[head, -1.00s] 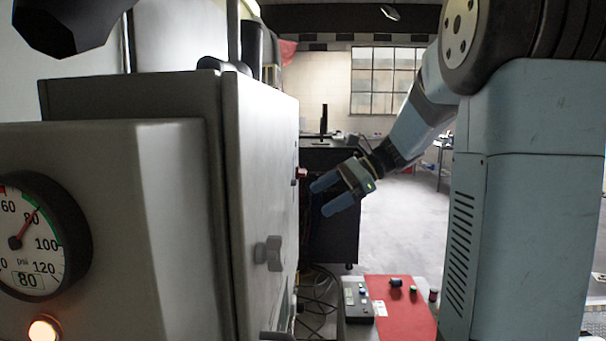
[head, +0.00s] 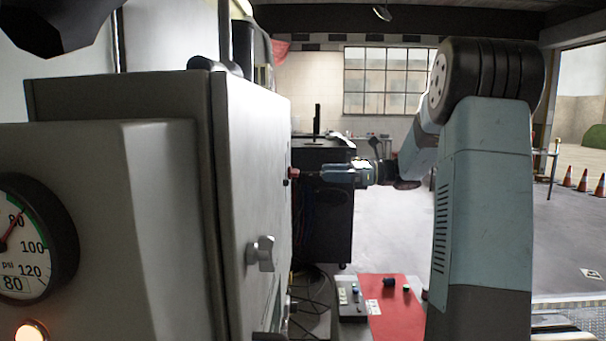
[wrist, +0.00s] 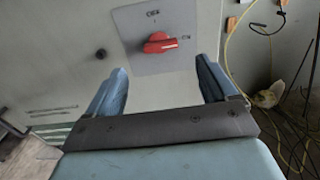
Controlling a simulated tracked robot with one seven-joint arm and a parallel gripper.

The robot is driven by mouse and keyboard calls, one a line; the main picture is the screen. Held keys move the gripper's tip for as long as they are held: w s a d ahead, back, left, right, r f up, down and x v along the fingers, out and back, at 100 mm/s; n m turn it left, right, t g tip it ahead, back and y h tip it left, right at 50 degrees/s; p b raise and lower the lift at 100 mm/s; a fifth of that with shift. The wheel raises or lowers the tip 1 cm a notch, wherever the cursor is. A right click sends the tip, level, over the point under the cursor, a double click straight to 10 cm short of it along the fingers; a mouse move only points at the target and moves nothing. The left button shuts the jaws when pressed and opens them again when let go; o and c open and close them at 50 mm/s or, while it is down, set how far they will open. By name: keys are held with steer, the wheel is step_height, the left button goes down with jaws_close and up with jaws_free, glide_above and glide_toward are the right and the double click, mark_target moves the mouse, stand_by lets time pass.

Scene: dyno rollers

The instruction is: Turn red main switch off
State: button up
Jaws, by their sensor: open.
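The red main switch (wrist: 160,43) is a red rotary handle on a grey plate (wrist: 187,18) on the cabinet front, in the wrist view. Its handle lies roughly level, pointing toward the right-hand label. In the head view the switch (head: 293,173) shows edge-on as a small red knob on the cabinet door (head: 255,130). My gripper (wrist: 163,82) is open and empty, with one finger on each side below the switch in the wrist view. In the head view my gripper (head: 328,174) points left at the switch, close to it. Whether it touches cannot be told.
A pressure gauge (head: 35,245) and a lit lamp (head: 30,332) are on a nearer box at left. A door handle (head: 262,254) sticks out below the switch. Loose cables (wrist: 262,60) hang right of the cabinet.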

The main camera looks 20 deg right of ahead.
mark_target(294, 173)
steer(key=x, duration=0.9)
steer(key=shift+d, duration=0.1)
steer(key=shift+c, duration=0.4)
